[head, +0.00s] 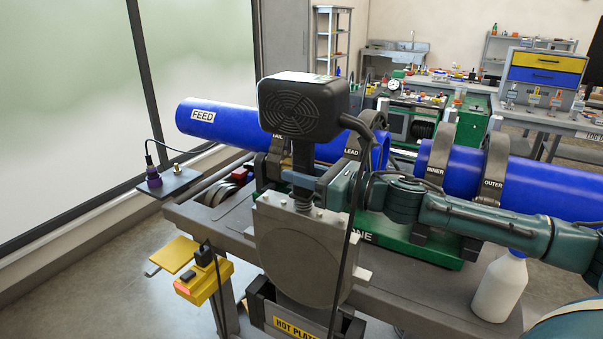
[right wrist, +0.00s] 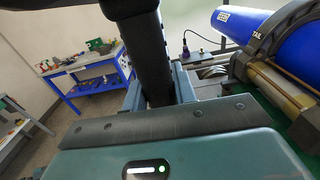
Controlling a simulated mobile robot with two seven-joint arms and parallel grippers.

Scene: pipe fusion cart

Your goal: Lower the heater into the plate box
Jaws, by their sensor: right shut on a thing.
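The heater (head: 302,106) is upright, with a black vented head on top, a dark handle below it and a round grey plate (head: 303,258) at the bottom. My right gripper (head: 303,183) is shut on the handle from the right. In the right wrist view the black handle (right wrist: 153,60) stands between the fingers of the gripper (right wrist: 158,92). The plate box (head: 263,310), dark with a yellow HOT PLATE label, is at the cart's front, under the plate. The plate's lower edge overlaps the box opening in the picture; how deep it sits is hidden. My left gripper is not in view.
Blue pipes (head: 333,146) lie in clamps behind the heater, marked FEED on the left pipe. A black cable hangs from the heater head past the plate. A white bottle (head: 500,286) stands on the cart at right. A yellow box (head: 203,283) hangs at left.

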